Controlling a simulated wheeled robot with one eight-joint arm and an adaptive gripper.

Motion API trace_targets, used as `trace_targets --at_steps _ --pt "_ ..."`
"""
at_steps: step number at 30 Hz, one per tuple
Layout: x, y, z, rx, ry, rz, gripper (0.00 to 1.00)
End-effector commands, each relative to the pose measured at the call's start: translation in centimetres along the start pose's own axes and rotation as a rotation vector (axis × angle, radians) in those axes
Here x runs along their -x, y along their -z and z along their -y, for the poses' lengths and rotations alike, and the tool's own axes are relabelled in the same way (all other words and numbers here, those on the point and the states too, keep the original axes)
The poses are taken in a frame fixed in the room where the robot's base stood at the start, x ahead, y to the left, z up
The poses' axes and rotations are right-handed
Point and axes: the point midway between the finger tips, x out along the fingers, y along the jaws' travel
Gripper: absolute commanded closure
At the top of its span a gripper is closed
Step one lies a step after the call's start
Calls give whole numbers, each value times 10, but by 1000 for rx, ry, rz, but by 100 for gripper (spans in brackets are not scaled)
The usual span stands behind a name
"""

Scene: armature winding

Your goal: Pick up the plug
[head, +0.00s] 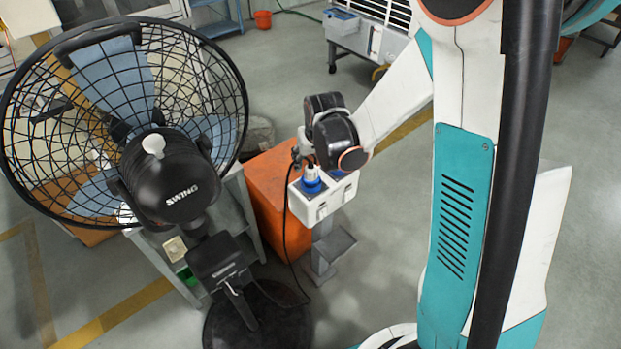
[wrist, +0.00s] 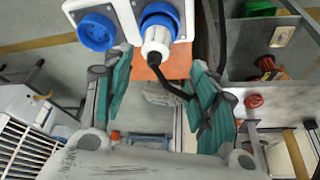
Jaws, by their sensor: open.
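The plug (wrist: 157,38) has a white-grey body and a black cable, and it sits in a blue socket of the white socket box (wrist: 130,8). In the head view the box (head: 322,203) stands on a post, with the blue socket on top. My gripper (wrist: 150,73) is open and empty, its teal finger pads spread to the left and right. In the wrist view the plug lies between the two sides, just past the fingertips; contact cannot be told. In the head view my gripper (head: 302,153) is just above the socket, and the wrist partly hides it.
A second blue socket (wrist: 97,31) beside the plug has its lid shut. The black cable (head: 288,240) hangs down toward the fan base. A large black fan (head: 170,185) stands at left. Open floor lies to the right.

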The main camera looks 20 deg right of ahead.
Motion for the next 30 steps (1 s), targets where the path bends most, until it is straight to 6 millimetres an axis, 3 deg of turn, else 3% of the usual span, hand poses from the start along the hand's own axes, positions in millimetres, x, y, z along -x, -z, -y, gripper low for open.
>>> trace_targets --at_steps 7,15,23,25,30 --pt "-14 1 -2 -1 0 0 47" --pt "-52 3 -8 0 0 0 47" --pt "-55 3 -8 0 0 0 47" --pt "-55 3 -8 0 0 0 56" --pt "-55 4 -8 0 0 0 95"
